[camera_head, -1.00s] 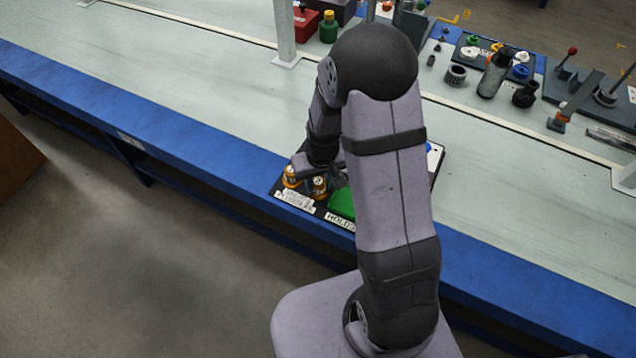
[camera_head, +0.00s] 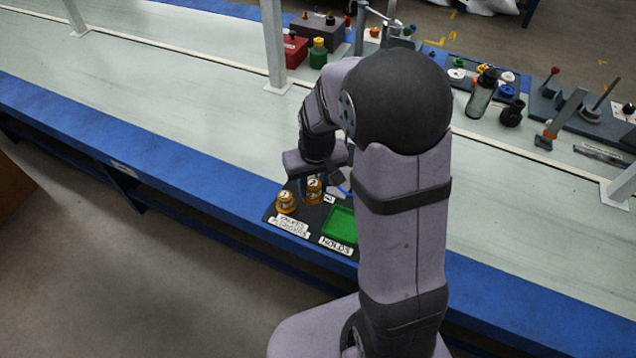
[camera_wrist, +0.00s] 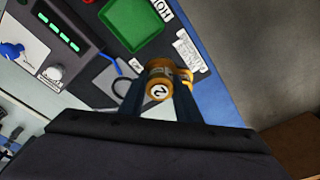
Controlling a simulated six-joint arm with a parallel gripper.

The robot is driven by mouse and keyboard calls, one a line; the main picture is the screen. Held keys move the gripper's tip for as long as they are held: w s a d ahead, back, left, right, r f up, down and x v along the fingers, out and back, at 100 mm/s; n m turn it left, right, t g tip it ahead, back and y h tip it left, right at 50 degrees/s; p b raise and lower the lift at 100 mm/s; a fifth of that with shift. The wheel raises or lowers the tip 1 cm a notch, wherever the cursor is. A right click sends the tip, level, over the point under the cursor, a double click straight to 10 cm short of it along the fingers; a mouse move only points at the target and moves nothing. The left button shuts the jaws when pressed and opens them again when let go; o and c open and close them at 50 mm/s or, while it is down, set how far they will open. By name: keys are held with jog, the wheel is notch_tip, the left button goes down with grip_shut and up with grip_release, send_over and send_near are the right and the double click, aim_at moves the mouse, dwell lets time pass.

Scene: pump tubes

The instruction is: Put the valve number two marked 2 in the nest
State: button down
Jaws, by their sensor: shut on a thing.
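The valve marked 2 (camera_wrist: 157,88) is an orange-gold cylinder with a white numbered cap. My gripper (camera_wrist: 160,97) is shut on it, one dark finger on each side. In the head view the held valve (camera_head: 314,191) hangs upright under my gripper, apparently just above the dark board (camera_head: 268,214). A second, similar valve (camera_head: 286,203) stands on the board to its left; in the wrist view it is partly hidden behind the held one. A green tray (camera_head: 341,226) with a label reading HOLDS lies right of the valves. I cannot make out which part is the nest.
A white label (camera_head: 290,226) lies at the board's front edge. The wrist view shows a panel with green lights (camera_wrist: 57,33), a blue piece (camera_wrist: 12,50) and a white knob (camera_wrist: 55,73). Fixtures (camera_head: 490,85) and a post (camera_head: 273,45) stand farther back. My arm hides the board's right side.

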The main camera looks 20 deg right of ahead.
jog(key=shift+m, duration=0.4)
jog(key=d+f, duration=0.1)
jog(key=s+d+f, duration=0.1)
jog(key=f, duration=0.1)
jog(key=shift+d, duration=0.3)
jog(key=shift+m, duration=0.4)
jog(key=w+d, duration=0.1)
jog(key=w, duration=0.1)
jog(key=w+d, duration=0.3)
jog(key=w, duration=0.1)
jog(key=shift+w+d+f, duration=0.15)
jog(key=shift+f, duration=0.2)
jog(key=shift+w+d+r+n, duration=0.7)
jog(key=shift+w+r+n, duration=0.1)
jog(key=shift+w+r, duration=1.95)
jog(key=shift+w+f, duration=0.2)
jog(key=shift+f, duration=5.05)
jog(key=shift+f, duration=0.2)
jog(key=c, duration=1.3)
grip_release()
jog(key=shift+s, duration=0.1)
